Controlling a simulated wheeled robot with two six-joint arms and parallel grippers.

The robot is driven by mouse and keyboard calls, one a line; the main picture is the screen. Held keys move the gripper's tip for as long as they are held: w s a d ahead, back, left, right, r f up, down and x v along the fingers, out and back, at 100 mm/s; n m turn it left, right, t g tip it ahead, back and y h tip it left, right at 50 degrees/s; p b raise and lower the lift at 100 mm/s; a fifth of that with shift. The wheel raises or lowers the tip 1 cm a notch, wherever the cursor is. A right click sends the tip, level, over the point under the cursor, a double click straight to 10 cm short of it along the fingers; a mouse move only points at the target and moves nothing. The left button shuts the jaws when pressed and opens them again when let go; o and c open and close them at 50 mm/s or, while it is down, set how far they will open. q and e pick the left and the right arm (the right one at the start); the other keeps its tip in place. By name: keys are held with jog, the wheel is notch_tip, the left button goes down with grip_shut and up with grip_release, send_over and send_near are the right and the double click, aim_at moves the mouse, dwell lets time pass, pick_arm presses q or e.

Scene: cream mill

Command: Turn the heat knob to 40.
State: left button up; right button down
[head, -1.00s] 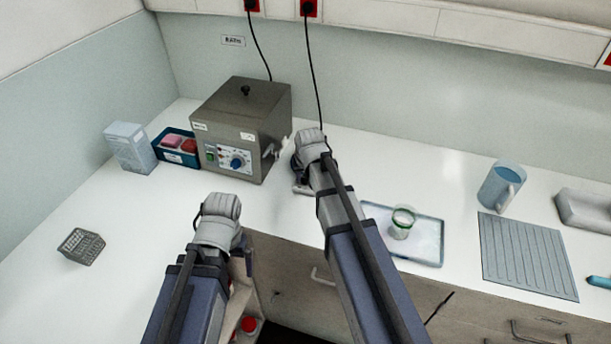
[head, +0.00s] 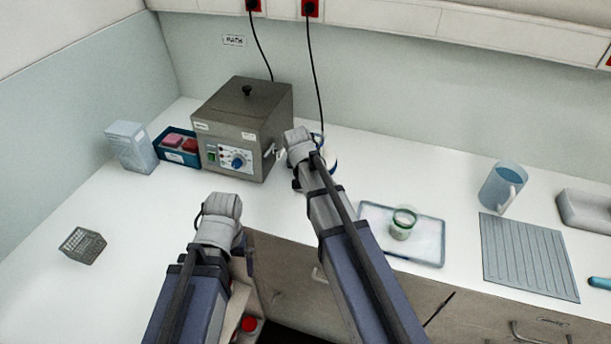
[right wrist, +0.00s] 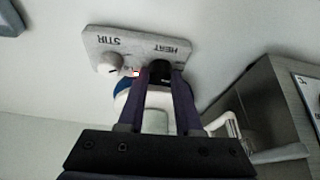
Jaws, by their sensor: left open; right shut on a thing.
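In the right wrist view a pale grey panel (right wrist: 105,38) shows upside down, with the words HEAT and STIR. A dark heat knob (right wrist: 160,68) sits by HEAT and a white stir knob (right wrist: 110,62) by STIR. My right gripper (right wrist: 160,80) is shut on the heat knob; the fingers cover part of it, and I cannot read its setting. In the head view my right gripper (head: 297,150) hides most of this device, beside the metal bath. My left gripper (head: 220,215) is over the counter's front edge, open, with its fingertips largely hidden.
The metal bath (head: 240,125) has its own blue dial. A blue tray (head: 176,158) and a pale box (head: 130,147) stand left of it. A wire basket (head: 82,245) lies far left. A tray (head: 430,255) with a jar (head: 402,224) and a jug (head: 502,187) are right.

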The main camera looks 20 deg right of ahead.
jog(key=c, duration=0.6)
grip_release()
jog(key=shift+r, duration=0.1)
jog(key=p+v, duration=0.7)
jog(key=shift+s+a+r, duration=0.1)
jog(key=shift+s+r, duration=0.1)
jog(key=shift+r, duration=0.1)
